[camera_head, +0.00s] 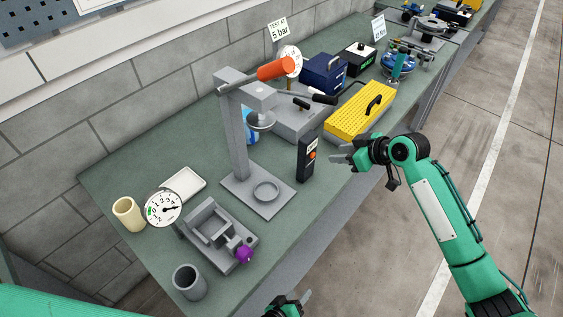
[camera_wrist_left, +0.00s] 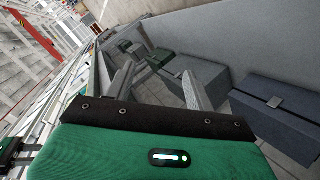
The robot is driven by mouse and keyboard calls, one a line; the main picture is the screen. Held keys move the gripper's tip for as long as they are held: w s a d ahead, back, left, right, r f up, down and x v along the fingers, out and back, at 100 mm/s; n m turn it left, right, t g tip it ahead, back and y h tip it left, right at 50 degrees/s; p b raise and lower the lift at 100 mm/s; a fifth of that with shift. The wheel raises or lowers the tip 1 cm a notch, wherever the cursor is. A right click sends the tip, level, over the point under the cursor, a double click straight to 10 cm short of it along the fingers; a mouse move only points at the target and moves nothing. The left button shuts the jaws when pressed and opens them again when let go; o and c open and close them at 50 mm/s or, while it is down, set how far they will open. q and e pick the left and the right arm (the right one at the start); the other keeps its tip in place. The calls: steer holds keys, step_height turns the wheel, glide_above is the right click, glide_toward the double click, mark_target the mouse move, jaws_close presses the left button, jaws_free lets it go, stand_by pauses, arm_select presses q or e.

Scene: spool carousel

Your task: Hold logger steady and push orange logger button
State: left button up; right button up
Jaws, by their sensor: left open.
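The logger (camera_head: 306,161) is a dark upright box with a white label at its top and an orange button (camera_head: 312,155) on its face. It stands on the green bench near the front edge, right of the grey press stand. My right gripper (camera_head: 341,153) is just to the right of the logger, with its fingers apart and a small gap to it. My left gripper (camera_head: 294,302) is at the bottom edge, in front of the bench and well away from the logger. Its fingers are spread and empty in the left wrist view (camera_wrist_left: 158,85). The logger is not recognisable there.
The press stand (camera_head: 240,150) with an orange handle is left of the logger. A grey fixture with a purple knob (camera_head: 244,255), a dial gauge (camera_head: 163,208) and cups stand near left. The floor at right is clear.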

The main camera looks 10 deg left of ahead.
arm_select(q)
steer(key=w+d+r+n+t+h, duration=0.1)
steer(key=w+d+r+n+t, duration=0.2)
steer(key=r, duration=0.6)
steer(key=w+d+r+n+t+h, duration=0.1)
steer(key=w+d+r+t, duration=0.15)
steer(key=w+r, duration=0.5)
steer(key=w+d+r+n+t+h, duration=0.1)
steer(key=w+d+r+t+h, duration=0.15)
steer(key=r, duration=0.75)
steer(key=w+a+r+m+g+h, duration=0.1)
steer(key=w+a+r+m+h, duration=0.2)
steer(key=r+m, duration=0.7)
steer(key=a+r+m+g+h, duration=0.2)
steer(key=r+m+h, duration=0.2)
steer(key=r, duration=1.3)
steer(key=m+y, duration=0.1)
steer(key=y, duration=0.7)
glide_toward(312, 136)
steer(key=shift+g, duration=0.3)
steer(key=x, duration=1.1)
steer(key=shift+w+a+f, duration=0.3)
steer(key=shift+w+f, duration=0.05)
steer(key=shift+f, duration=0.05)
